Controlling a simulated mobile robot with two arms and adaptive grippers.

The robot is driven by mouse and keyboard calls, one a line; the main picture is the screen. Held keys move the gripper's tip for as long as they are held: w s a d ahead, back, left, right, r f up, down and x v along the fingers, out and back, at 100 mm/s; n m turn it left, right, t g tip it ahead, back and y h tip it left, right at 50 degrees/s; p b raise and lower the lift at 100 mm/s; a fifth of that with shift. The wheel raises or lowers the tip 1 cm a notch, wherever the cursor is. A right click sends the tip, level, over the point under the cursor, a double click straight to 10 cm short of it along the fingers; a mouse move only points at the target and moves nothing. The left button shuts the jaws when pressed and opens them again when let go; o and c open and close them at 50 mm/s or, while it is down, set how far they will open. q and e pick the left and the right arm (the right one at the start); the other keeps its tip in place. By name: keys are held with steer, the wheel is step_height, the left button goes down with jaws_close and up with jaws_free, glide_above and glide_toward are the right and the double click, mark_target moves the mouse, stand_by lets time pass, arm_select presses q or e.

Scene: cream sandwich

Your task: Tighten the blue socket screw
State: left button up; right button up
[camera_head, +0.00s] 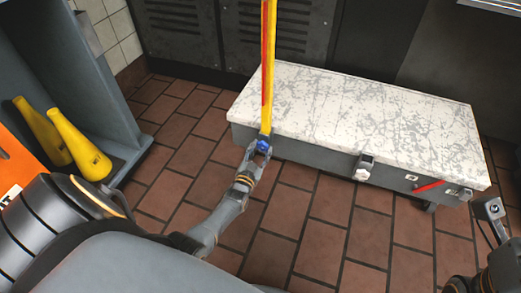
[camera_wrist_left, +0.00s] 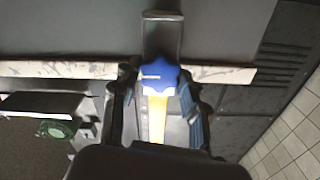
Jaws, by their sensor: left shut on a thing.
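The blue socket screw (camera_head: 263,145) is a small blue knob at the lower end of a tall yellow and red bar (camera_head: 268,70), in front of the white-topped box. My left gripper (camera_head: 259,149) is shut on the blue screw, with a finger on either side. In the left wrist view the blue screw (camera_wrist_left: 154,77) has a lobed head and sits between the fingers of my left gripper (camera_wrist_left: 155,95). A yellow shaft (camera_wrist_left: 155,115) runs from it toward the palm. Part of my right arm shows at the lower right edge; its jaws cannot be made out.
The long grey box with a scratched white top (camera_head: 370,115) has a latch (camera_head: 364,167) and a red lever (camera_head: 428,187) on its front. Dark lockers (camera_head: 185,30) stand behind. The brick floor (camera_head: 320,225) before the box is clear.

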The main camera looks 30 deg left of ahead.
stand_by(0.5)
arm_select(q)
steer(key=o, duration=1.2)
steer(key=shift+c, duration=0.2)
steer(key=shift+s, duration=0.1)
steer(key=v, duration=1.1)
steer(key=shift+s, duration=0.4)
steer(key=shift+f, duration=0.1)
